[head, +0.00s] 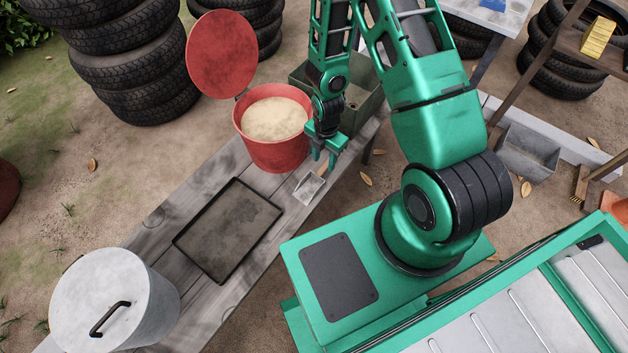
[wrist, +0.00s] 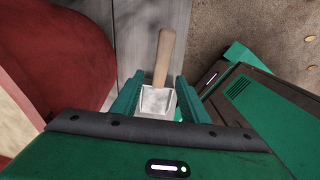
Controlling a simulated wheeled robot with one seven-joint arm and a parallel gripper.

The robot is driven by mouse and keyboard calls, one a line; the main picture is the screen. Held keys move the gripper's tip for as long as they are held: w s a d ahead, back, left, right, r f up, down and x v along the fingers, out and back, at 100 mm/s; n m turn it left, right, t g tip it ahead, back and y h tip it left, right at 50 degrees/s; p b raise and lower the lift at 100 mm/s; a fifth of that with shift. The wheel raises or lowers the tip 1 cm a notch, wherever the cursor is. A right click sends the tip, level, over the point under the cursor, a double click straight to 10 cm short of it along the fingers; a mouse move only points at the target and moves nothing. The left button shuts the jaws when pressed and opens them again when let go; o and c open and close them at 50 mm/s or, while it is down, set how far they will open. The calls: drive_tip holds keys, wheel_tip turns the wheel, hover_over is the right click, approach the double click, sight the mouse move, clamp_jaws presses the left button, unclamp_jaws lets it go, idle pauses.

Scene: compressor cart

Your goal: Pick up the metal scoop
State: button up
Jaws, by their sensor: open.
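The metal scoop (head: 308,188) lies on the grey plank bench, close to the red bin. In the wrist view its metal pan (wrist: 158,102) is nearest my gripper and its wooden handle (wrist: 164,58) points away. My gripper (head: 324,163) is open and points down over the scoop. In the wrist view the green fingers of my gripper (wrist: 157,95) stand one on each side of the scoop. I cannot tell whether they touch it. In the head view the gripper hides part of the handle.
The red bin (head: 277,155) of pale grain, lid open, stands beside my gripper. A green crate (head: 361,110) is behind it. A dark tray (head: 228,229) and a lidded metal bin (head: 122,310) stand on the bench (head: 190,205). Tyres (head: 128,60) are stacked at the back left.

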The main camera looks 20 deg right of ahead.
sight(324, 165)
drive_tip(key=shift+w+d+f, duration=0.1)
drive_tip(key=shift+d+f, duration=0.05)
drive_tip(key=shift+f, duration=2.15)
clamp_jaws()
